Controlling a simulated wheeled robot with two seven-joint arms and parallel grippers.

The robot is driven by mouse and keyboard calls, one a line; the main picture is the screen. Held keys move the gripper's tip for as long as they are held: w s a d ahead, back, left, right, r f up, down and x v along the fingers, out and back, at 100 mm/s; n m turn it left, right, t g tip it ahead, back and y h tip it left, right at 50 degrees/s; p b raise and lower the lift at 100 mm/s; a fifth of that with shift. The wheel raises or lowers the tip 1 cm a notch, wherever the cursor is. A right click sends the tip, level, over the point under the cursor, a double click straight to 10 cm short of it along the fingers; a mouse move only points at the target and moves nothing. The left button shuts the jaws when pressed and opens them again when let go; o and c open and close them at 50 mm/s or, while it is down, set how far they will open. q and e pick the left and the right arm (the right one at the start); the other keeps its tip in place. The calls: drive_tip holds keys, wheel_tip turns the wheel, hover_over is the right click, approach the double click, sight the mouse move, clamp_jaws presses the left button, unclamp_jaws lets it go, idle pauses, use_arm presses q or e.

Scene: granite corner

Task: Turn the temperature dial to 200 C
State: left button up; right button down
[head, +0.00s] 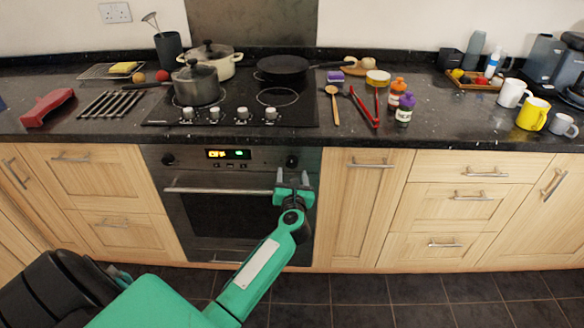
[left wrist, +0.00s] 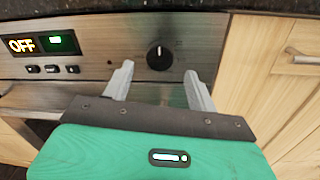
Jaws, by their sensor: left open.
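The oven (head: 230,215) is built in under the hob. Its display (head: 228,154) reads OFF beside a green block; the display also shows in the left wrist view (left wrist: 38,43). A round black dial (head: 292,161) sits at the right end of the panel, and another black dial (head: 168,159) at the left end. In the left wrist view the right dial (left wrist: 160,57) has a white mark pointing up. My left gripper (head: 294,178) is open and empty, just below and in front of the right dial. The dial lies between and beyond its fingertips (left wrist: 158,72), apart from them. My right gripper is not in view.
The oven's handle bar (head: 215,190) runs across the door below the panel. Several hob knobs (head: 215,114), pots (head: 196,84) and a pan (head: 283,68) are on the worktop above. Wooden cupboards (head: 357,200) flank the oven. The floor in front is clear.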

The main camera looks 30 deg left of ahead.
sight(292, 165)
use_arm(q)
drive_tip(key=shift+x, duration=2.1)
drive_tip(key=shift+c, duration=0.2)
drive_tip(key=c, duration=0.9)
